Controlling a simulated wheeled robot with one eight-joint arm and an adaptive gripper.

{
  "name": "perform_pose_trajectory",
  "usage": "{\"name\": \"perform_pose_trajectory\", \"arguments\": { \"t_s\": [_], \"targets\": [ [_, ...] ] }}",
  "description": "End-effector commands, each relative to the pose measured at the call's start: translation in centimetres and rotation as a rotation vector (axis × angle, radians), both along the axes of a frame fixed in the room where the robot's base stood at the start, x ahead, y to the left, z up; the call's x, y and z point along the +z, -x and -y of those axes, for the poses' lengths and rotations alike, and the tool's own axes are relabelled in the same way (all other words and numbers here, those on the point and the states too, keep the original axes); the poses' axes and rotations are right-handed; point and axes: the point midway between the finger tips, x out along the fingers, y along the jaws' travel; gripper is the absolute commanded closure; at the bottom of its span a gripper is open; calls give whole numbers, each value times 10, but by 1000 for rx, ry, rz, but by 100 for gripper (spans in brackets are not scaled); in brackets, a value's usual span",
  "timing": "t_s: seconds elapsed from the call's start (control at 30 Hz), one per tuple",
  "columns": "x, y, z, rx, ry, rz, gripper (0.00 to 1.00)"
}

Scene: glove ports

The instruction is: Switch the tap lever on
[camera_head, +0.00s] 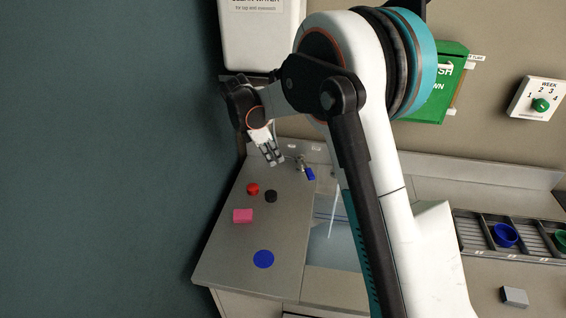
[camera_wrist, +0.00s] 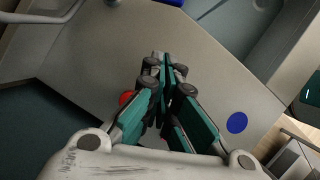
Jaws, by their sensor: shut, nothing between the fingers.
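The tap (camera_head: 300,161) stands at the back edge of the sink, partly behind my arm. A blue part (camera_head: 310,174) shows on it, apparently its lever; its exact setting is too small to tell. My gripper (camera_head: 273,160) is shut and empty, pointing down just left of the tap, with a small gap seeming to lie between them. In the wrist view my gripper (camera_wrist: 163,62) has its fingers together. A blue piece (camera_wrist: 172,2) is cut off at the top edge there, probably the same blue part.
On the counter (camera_head: 225,270) lie a red knob-like piece (camera_head: 253,189), a black one (camera_head: 271,196), a pink block (camera_head: 243,215) and a blue disc (camera_head: 263,259). The sink (camera_head: 330,245) is right of them, partly hidden by my arm. A white dispenser (camera_head: 262,40) hangs above.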

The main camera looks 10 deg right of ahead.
Motion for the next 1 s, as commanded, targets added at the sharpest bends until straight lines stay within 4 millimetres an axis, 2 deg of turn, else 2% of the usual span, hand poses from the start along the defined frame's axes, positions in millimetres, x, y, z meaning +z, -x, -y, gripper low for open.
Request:
{"name": "perform_pose_trajectory", "arguments": {
  "t_s": [0.5, 0.73, 1.0],
  "targets": [
    [-90, -1, 35, -2, -1, 2, 100],
    [-86, -1, 67, -4, -1, 1, 100],
    [-85, -2, 75, -1, -1, 2, 100]
  ]
}}
